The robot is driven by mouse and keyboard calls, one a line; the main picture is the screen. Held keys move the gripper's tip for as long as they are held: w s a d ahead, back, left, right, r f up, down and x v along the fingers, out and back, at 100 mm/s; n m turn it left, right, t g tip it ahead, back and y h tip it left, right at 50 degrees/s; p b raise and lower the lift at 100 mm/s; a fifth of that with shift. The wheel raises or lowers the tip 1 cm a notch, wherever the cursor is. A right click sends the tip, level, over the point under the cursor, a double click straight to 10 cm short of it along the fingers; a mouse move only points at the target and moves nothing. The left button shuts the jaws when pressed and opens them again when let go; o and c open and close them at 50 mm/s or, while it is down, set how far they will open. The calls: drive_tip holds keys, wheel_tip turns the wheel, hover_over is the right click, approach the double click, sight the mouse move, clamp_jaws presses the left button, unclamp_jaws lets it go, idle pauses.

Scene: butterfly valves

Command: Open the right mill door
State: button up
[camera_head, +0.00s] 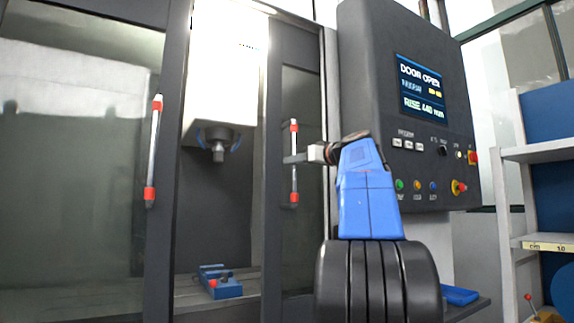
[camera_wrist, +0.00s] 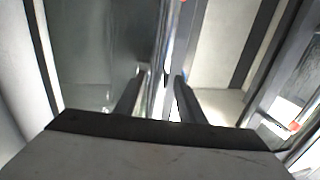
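The right mill door (camera_head: 299,95) is a dark frame with a glass pane, right of the gap into the mill. Its upright silver handle (camera_head: 294,172) has red ends. My gripper (camera_head: 290,159) reaches in from the right at the middle of this handle, and its fingers overlap the bar. In the wrist view, the two dark fingers (camera_wrist: 159,80) stand apart, one on each side of the handle bar (camera_wrist: 162,55). Space seems to show beside the bar, so the gripper looks open around it; exact contact is hard to see.
The left door (camera_head: 70,170) has a similar handle (camera_head: 153,150). Through the gap between the doors show a spindle (camera_head: 218,150) and a blue vise (camera_head: 220,284). Shelves (camera_head: 545,150) stand far right.

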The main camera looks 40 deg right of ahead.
drive_tip(key=shift+w+d, duration=0.1)
drive_tip(key=shift+w, duration=2.5)
clamp_jaws()
